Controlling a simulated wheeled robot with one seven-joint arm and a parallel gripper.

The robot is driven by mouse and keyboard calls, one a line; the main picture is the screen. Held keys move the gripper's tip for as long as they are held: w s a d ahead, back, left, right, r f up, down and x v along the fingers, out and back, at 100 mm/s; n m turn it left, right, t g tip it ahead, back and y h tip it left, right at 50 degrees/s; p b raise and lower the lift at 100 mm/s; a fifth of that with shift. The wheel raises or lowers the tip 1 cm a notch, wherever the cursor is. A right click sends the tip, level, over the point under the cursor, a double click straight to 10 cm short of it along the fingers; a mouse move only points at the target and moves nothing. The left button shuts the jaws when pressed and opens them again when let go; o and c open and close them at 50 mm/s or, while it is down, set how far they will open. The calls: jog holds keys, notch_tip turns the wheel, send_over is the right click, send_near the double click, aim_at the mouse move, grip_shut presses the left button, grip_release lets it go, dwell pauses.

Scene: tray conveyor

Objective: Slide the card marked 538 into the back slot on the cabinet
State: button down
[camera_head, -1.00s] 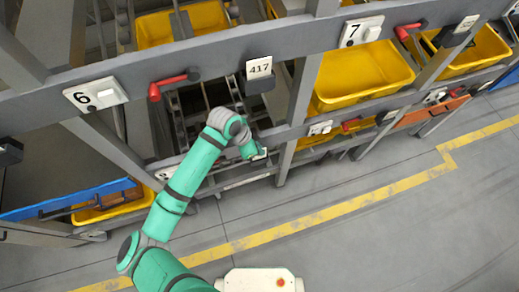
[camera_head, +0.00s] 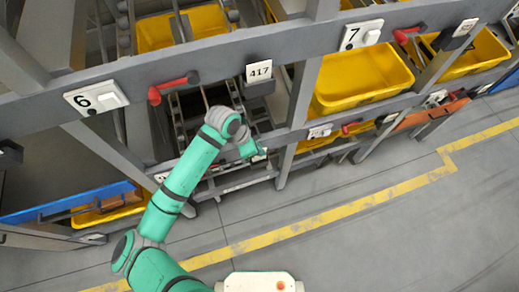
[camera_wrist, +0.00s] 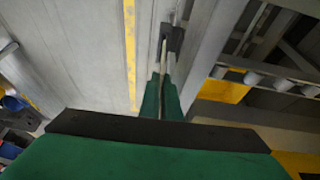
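My gripper (camera_wrist: 162,95) points away from the wrist camera, its green fingers close together. A thin pale strip (camera_wrist: 163,52) shows edge-on between them; it looks like a card, but no number is readable. In the head view my gripper (camera_head: 258,156) is small, low in front of the grey rack frame, below the card marked 417 (camera_head: 260,70).
The grey rack's upper beam (camera_head: 215,62) carries plates 6 (camera_head: 96,98) and 7 (camera_head: 360,34) and red handles (camera_head: 172,87). Yellow trays (camera_head: 360,75) sit behind it. Grey floor (camera_head: 400,235) with a yellow line (camera_head: 330,217) is open in front.

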jog(key=shift+r, duration=0.2)
jog(key=shift+r, duration=1.85)
